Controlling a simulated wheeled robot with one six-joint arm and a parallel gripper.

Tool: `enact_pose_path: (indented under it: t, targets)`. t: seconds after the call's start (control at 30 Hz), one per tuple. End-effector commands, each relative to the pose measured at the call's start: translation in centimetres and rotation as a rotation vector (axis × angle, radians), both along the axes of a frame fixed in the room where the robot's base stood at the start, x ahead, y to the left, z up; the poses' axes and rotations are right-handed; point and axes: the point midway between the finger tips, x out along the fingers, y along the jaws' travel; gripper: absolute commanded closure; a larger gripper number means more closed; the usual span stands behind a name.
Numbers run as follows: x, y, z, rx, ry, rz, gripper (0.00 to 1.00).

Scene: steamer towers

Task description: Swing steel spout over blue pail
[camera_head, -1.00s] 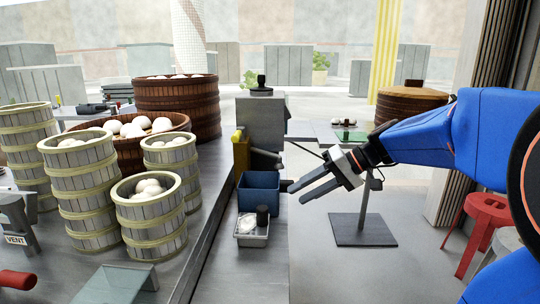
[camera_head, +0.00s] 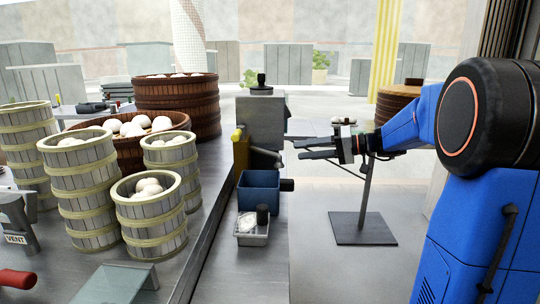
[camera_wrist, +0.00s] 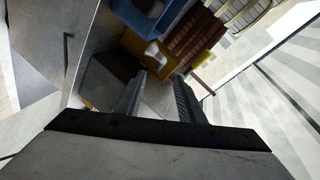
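The blue pail (camera_head: 258,194) stands on the steel counter below a grey boxy unit (camera_head: 261,125). The steel spout (camera_head: 265,157) appears as a short grey piece sticking out of that unit, just above the pail's back edge. In the wrist view the pail (camera_wrist: 146,14) is at the top, and a pale grey piece (camera_wrist: 153,52) that looks like the spout lies just beyond my fingertips. My gripper (camera_head: 299,149) is level, right of the spout, pointing left at the unit. Its fingers are apart and empty; the wrist view shows the gap between them (camera_wrist: 160,76). Contact with the spout is not visible.
A small tray (camera_head: 252,241) with a white item and a dark cylinder sits in front of the pail. A thin post on a dark square base (camera_head: 363,229) stands below my forearm. Several bamboo steamers (camera_head: 150,217) with buns fill the left. The counter right of the tray is clear.

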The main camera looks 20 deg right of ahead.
Motion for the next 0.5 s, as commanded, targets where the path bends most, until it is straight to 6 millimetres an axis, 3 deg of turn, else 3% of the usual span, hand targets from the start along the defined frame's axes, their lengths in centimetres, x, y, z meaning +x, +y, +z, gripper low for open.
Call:
enact_pose_path:
  t: [0.5]
  targets:
    - [4.3, 7.1, -1.8, -0.001, 0.003, 0.003, 0.64]
